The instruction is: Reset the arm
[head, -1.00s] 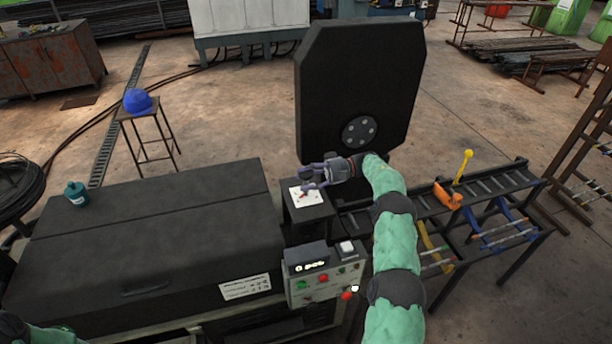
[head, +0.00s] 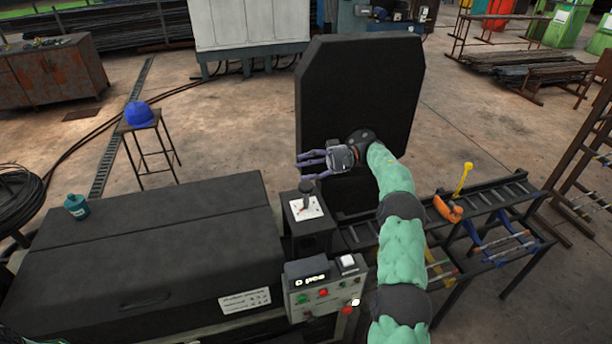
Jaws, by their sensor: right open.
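My right arm reaches up from the bottom right in the head view, its links in green covers. My right gripper (head: 312,164) is open and empty, its fingers pointing left. It is in front of the dark upright panel (head: 350,90), above and apart from the small lever (head: 306,191). The lever stands on a white plate (head: 304,208) with red marks, on top of a dark box (head: 312,238). My left gripper is not in view.
A control box (head: 325,285) with buttons stands below the lever. A large dark cabinet (head: 150,245) lies to the left, with a teal canister (head: 76,206) on it. A rack with a yellow-knobbed lever (head: 463,180) is at right. A stool with a blue cap (head: 138,114) stands behind.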

